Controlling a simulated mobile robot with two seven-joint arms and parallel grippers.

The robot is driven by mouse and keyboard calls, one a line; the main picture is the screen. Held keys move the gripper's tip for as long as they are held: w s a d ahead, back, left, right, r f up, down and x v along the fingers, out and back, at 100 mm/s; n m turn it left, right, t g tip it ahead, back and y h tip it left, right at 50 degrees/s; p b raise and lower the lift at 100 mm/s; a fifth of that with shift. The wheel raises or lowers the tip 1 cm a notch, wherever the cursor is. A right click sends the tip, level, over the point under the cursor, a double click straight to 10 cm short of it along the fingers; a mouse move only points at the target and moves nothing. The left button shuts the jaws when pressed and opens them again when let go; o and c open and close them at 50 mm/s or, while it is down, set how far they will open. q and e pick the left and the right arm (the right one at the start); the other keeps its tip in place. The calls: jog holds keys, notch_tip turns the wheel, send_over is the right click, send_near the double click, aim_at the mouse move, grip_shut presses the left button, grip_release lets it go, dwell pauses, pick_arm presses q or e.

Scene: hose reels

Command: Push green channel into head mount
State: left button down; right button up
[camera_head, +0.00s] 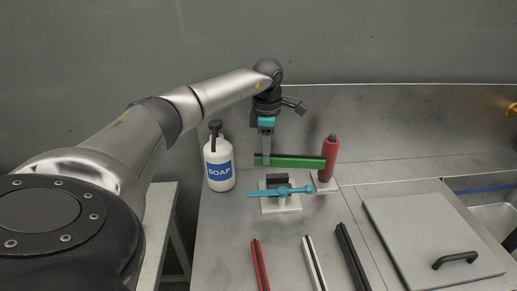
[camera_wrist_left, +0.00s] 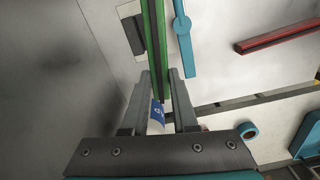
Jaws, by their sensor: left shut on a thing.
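The green channel (camera_head: 296,162) is a long green bar held level above the back of the counter. My left gripper (camera_head: 266,160) points down, shut on its left part. In the left wrist view the channel (camera_wrist_left: 153,40) runs up between the two fingers (camera_wrist_left: 160,85). A black block (camera_head: 277,180) with a teal bar (camera_head: 262,193) stands on a pale base (camera_head: 288,204) in front of and below the channel. This may be the head mount; I cannot be sure. The channel looks apart from the block. My right gripper is not in view.
A white soap bottle (camera_head: 219,168) stands left of the gripper. A red cylinder (camera_head: 329,157) stands on a small base at the channel's right end. Red (camera_head: 260,264), white (camera_head: 314,262) and black (camera_head: 351,257) bars lie in front. A lidded panel and sink are right.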

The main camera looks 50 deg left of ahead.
pick_arm(q)
jog(key=shift+s+a+f+n+b, duration=0.1)
jog(key=shift+a+f+n+b, duration=0.3)
jog(key=shift+f+b, duration=0.7)
jog(key=shift+s+a+f+n+b, duration=0.1)
jog(key=shift+a+f+n+b, duration=0.25)
jog(key=shift+f+b, duration=0.75)
jog(key=shift+s+a+f+n+b, duration=0.1)
jog(key=shift+a+f+n+b, duration=0.35)
jog(key=shift+f, duration=1)
jog(key=shift+f+p, duration=0.1)
jog(key=shift+p, duration=0.2)
jog(key=shift+a+f+b, duration=0.1)
jog(key=shift+f+b, duration=0.25)
jog(key=shift+f, duration=0.75)
jog(key=shift+f, duration=0.2)
dwell(0.9)
jog(key=c, duration=0.6)
grip_release()
jog(key=shift+o, duration=0.2)
